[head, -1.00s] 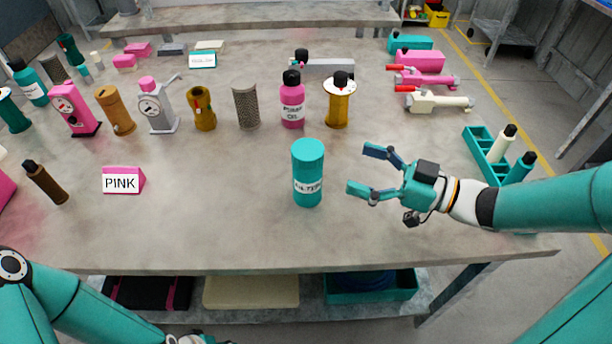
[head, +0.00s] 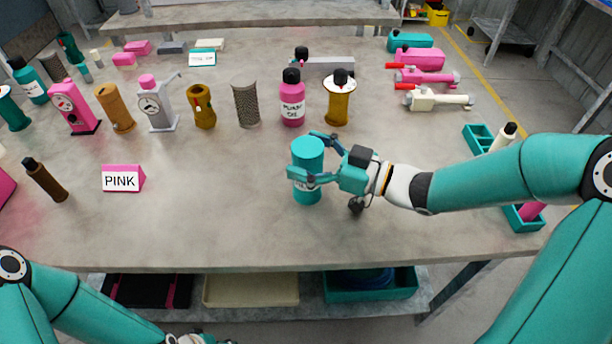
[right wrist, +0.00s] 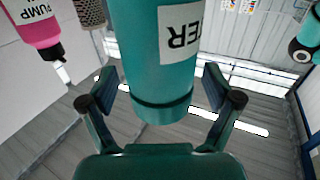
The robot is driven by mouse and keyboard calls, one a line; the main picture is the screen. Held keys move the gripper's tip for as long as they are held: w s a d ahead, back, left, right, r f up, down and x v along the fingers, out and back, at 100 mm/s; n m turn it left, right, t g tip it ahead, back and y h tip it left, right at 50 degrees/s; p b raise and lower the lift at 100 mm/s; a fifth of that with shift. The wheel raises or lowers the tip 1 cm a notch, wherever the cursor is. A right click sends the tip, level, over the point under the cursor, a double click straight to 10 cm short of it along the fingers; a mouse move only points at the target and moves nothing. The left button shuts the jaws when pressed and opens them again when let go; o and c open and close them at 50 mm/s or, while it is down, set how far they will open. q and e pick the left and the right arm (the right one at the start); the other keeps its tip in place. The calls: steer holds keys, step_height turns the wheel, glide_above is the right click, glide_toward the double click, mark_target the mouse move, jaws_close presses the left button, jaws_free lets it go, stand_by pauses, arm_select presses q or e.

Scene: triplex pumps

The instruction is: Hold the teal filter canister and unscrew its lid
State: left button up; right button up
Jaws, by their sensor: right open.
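The teal filter canister (head: 308,192) stands upright on the table near its front middle. Its white label is partly hidden by a finger. Its teal lid (head: 307,150) is on top. My right gripper (head: 303,154) is open around the upper part of the canister, one finger on the near side and one on the far side. In the right wrist view the picture is upside down: the canister (right wrist: 160,45) stands between the spread fingers (right wrist: 160,88), with the lid (right wrist: 163,108) towards the palm.
A pink pump oil bottle (head: 292,105) and an amber cylinder with a white top (head: 339,105) stand behind the canister. A PINK sign (head: 122,179) and a brown bottle (head: 45,180) are at left. A teal tray (head: 478,138) is at right. The table front is clear.

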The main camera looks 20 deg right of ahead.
jaws_close()
stand_by(0.4)
steer(key=shift+r, duration=0.15)
step_height(320, 180, up, 20)
steer(key=p, duration=0.5)
steer(key=c, duration=0.8)
jaws_free()
jaws_close()
